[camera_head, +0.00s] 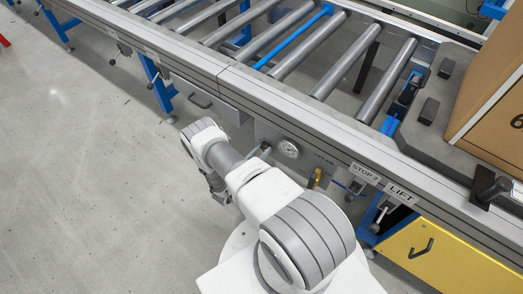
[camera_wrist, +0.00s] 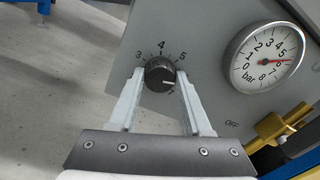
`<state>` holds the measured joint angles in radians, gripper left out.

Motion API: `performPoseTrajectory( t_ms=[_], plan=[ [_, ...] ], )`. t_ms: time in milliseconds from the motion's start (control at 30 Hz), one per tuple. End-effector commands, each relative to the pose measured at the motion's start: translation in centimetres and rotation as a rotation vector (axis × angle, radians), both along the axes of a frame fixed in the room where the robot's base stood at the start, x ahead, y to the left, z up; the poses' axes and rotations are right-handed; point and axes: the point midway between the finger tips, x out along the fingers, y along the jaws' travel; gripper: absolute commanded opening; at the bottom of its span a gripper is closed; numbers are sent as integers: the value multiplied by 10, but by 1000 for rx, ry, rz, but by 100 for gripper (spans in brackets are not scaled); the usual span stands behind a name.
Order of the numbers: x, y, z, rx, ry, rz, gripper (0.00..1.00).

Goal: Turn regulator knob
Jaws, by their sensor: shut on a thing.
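The regulator knob (camera_wrist: 160,74) is dark and round, on a grey panel with a printed scale showing 3, 4 and 5. A light mark on its face points to the right in the wrist view. My gripper (camera_wrist: 161,80) is shut on the knob, one finger on each side. In the head view the knob is not clearly visible, and my arm reaches down to the panel's left part. A round pressure gauge (camera_wrist: 268,58) marked bar sits right of the knob, its red needle near 6. The gauge also shows in the head view (camera_head: 289,148).
A brass valve with a yellow handle (camera_wrist: 283,126) is below the gauge, near the word OFF. The roller conveyor (camera_head: 300,52) runs above the panel. STOP 2 and LIFT labels (camera_head: 383,183), a yellow drawer (camera_head: 450,262) and a cardboard box (camera_head: 495,95) are right. Floor at left is clear.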

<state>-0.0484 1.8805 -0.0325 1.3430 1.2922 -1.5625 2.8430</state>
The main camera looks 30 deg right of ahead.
Motion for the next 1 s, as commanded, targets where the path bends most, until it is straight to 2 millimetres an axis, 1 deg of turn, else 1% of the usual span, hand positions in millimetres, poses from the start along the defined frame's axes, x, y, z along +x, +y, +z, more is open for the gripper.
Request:
performPoseTrajectory(
  t_ms=[467, 500, 633, 667, 1000],
  plan=[
    [2, -1, 1, 2, -17, 2, 0],
    [2, -1, 1, 2, -17, 2, 52],
    [1, -1, 1, 3, -16, 1, 76],
    [1, -1, 1, 3, -16, 1, 78],
    [1, 0, 0, 4, -14, 0, 78]
  ],
)
